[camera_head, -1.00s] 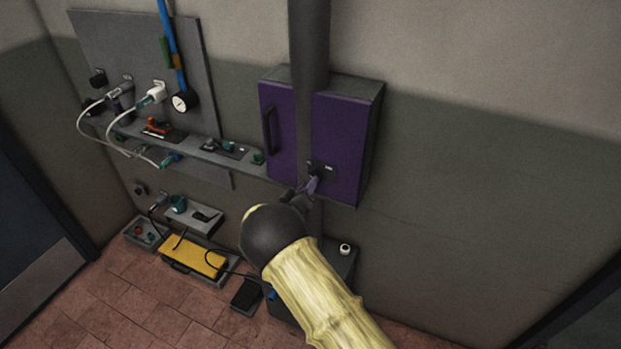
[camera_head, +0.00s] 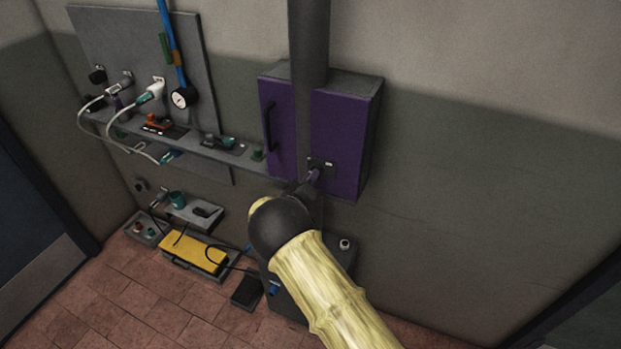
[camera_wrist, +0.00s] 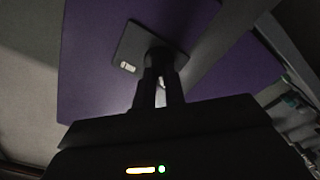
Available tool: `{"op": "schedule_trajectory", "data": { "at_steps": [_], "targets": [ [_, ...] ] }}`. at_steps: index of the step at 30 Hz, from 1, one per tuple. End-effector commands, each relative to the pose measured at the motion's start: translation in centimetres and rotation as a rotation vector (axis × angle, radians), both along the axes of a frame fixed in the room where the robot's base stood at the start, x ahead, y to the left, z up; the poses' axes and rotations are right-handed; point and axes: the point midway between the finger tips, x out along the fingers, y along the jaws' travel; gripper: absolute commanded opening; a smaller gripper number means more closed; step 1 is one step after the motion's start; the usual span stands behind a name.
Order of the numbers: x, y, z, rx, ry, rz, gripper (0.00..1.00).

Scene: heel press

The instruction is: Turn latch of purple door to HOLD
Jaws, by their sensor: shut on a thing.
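The purple door (camera_head: 338,145) is on a grey cabinet on the wall, partly behind a dark vertical pipe. Its latch plate (camera_head: 327,163) sits low on the door, and the latch (camera_head: 314,175) shows small beside my gripper. In the wrist view the dark latch plate (camera_wrist: 130,48) lies on the purple door (camera_wrist: 90,70), with small white marks on it. My gripper (camera_wrist: 158,75) is shut on the latch knob (camera_wrist: 157,55). The jaws hide much of the knob, and the lettering is too small to read. My gripper also shows in the head view (camera_head: 305,187).
The dark pipe (camera_head: 309,45) runs down in front of the cabinet. A black handle (camera_head: 269,127) stands on its purple left part. A shelf (camera_head: 190,145) with tools is at left. A yellow case (camera_head: 194,252) and a grey box (camera_head: 335,262) are below.

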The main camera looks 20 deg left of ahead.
Motion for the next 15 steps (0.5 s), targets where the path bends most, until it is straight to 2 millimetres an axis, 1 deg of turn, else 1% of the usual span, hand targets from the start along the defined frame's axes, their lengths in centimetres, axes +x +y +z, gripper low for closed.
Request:
{"op": "schedule_trajectory", "data": {
  "at_steps": [8,15],
  "targets": [
    [0.01,-0.01,-0.28,0.089,-0.007,0.000,0.00],
    [-0.01,-0.07,-0.45,0.253,-0.020,0.000,0.00]
  ]
}}
